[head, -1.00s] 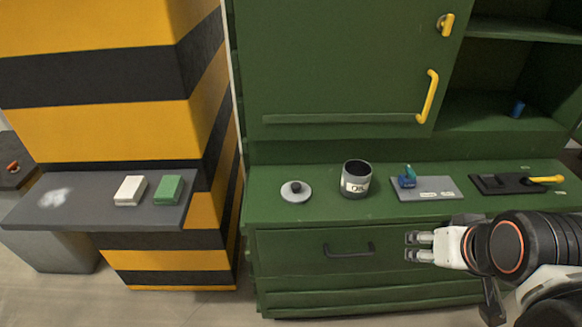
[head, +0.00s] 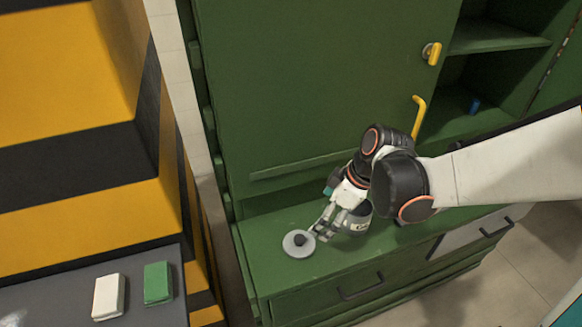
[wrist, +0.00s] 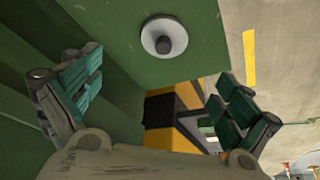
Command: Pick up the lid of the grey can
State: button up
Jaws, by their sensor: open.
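The lid (head: 290,249) is a round light-grey disc with a dark knob, lying flat on the green counter at its left part. It also shows in the wrist view (wrist: 151,37), beyond the fingers and between them from side to side. My gripper (head: 320,232) is open and empty, just to the right of the lid in the head view. Its teal-padded fingers (wrist: 155,105) are spread wide in the wrist view. I cannot tell whether a fingertip touches the lid.
The green counter (head: 268,284) has bare room in front of the lid. The green cabinet door (head: 300,90) rises behind it. A dark shelf (head: 60,285) at left holds a white block (head: 108,297) and a green block (head: 157,283).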

aim_at(300, 239)
jog(key=shift+n, duration=0.4)
jog(key=b+x, duration=0.3)
jog(key=x, duration=0.6)
jog(key=shift+a, duration=0.1)
jog(key=shift+a+b+x, duration=0.2)
jog(key=shift+b+x, duration=0.5)
jog(key=shift+x, duration=0.7)
jog(key=shift+a+b+x, duration=0.2)
jog(key=shift+b+x, duration=0.45)
jog(key=shift+x, duration=0.75)
jog(key=shift+s+r, duration=0.1)
jog(key=shift+r, duration=0.05)
jog(key=shift+s, duration=0.1)
jog(key=c, duration=1.1)
